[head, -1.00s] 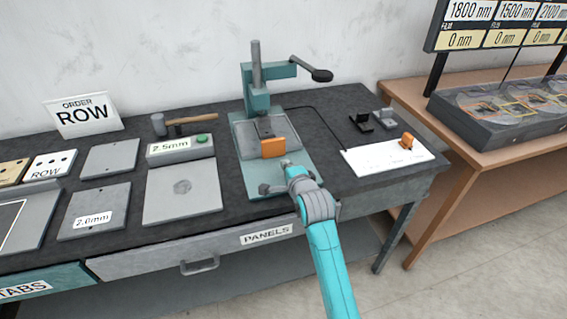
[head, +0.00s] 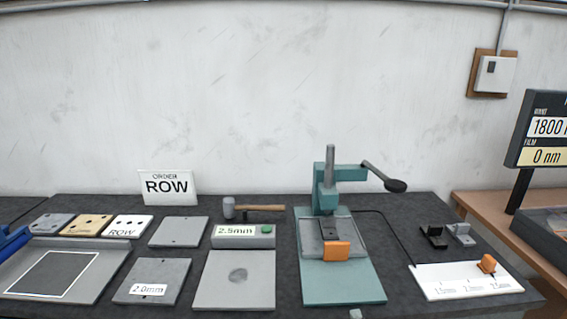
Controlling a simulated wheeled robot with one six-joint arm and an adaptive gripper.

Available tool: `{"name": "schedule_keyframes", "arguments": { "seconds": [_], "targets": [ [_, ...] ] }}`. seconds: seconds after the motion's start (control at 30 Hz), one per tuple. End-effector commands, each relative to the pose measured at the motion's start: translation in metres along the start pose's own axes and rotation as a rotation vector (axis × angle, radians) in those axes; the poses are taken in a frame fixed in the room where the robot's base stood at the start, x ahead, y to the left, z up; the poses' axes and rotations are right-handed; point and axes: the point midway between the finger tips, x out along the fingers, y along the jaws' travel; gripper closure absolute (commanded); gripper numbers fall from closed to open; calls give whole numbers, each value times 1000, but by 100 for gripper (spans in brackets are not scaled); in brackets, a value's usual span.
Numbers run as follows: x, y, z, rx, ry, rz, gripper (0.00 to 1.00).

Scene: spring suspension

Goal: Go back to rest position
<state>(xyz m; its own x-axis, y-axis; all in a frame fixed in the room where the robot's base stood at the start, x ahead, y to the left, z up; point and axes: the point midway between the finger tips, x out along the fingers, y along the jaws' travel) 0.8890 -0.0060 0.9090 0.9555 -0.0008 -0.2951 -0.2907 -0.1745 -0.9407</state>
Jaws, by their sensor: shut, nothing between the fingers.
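My gripper is not clearly in view. Only a small grey piece shows at the bottom edge of the head view, below the press, and I cannot tell whether it is part of my arm. The teal lever press (head: 330,190) stands on its teal base plate (head: 345,290) at the middle right of the bench. An orange block (head: 337,251) sits at the front of the press, with a grey plate behind it. The press lever (head: 385,177) points to the right.
The dark bench holds a 2.5mm block with a green button (head: 243,236), a hammer (head: 255,208), a ROW order card (head: 167,187), a 2.0mm plate (head: 152,281) and a white scale board (head: 465,281). A blue object (head: 12,243) shows at the left edge. A second table stands at right.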

Motion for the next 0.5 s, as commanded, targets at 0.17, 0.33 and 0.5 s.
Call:
{"name": "schedule_keyframes", "arguments": {
  "seconds": [0.17, 0.33, 0.5],
  "targets": [
    [-40, 50, 10, -147, 0, 4, 100],
    [-84, 92, 18, -301, 1, 2, 100],
    [-132, 125, 25, -456, 3, -1, 100]
  ]
}}
